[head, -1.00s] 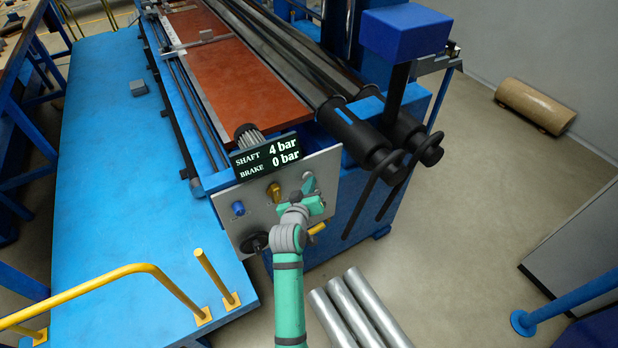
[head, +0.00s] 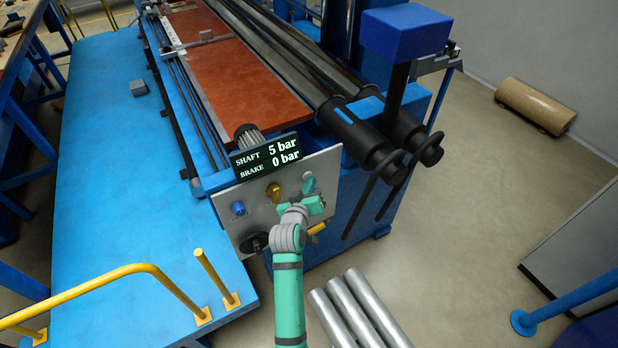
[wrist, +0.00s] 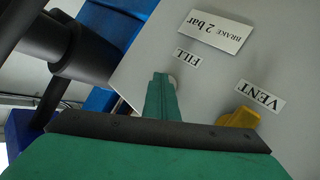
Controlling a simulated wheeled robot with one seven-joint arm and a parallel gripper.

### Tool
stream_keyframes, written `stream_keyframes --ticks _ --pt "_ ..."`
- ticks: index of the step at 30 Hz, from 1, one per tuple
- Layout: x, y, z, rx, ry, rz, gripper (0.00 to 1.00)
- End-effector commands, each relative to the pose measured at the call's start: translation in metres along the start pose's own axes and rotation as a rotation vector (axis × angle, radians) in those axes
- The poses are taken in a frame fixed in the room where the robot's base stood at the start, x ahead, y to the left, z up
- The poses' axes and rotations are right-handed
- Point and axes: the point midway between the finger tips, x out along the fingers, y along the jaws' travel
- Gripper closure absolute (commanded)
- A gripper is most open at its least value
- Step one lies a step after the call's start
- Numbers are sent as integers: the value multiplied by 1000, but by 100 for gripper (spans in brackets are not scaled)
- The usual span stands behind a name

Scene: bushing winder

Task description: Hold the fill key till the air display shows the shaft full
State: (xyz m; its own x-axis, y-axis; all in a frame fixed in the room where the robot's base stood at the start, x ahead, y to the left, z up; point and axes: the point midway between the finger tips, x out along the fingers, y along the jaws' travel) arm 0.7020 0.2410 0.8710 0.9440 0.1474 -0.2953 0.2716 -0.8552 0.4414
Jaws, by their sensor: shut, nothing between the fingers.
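The air display (head: 266,156) on the winder reads SHAFT 5 bar and BRAKE 0 bar. Below it is the grey control panel (head: 262,208). My gripper (head: 309,187) is shut and empty, with its tip at the panel. In the wrist view my gripper's fingers (wrist: 162,95) end at the key under the FILL label (wrist: 187,57). A pale round edge of the fill key (wrist: 173,82) shows beside the fingertip; the rest is hidden behind it. A yellow key (wrist: 238,117) sits by the VENT label (wrist: 260,96).
A BRAKE 2 bar label (wrist: 211,31) is on the panel. A blue knob (head: 238,208), a yellow knob (head: 273,191) and a black handwheel (head: 254,242) are left of my gripper. Metal tubes (head: 352,310) lie on the floor below. A yellow rail (head: 130,270) is at lower left.

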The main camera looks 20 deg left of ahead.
Motion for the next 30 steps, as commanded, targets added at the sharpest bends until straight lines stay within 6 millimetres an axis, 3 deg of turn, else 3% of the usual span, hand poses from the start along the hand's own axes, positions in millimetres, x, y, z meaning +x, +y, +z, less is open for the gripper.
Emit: stream_keyframes --ticks 30 --pt "-12 8 9 0 0 0 100"
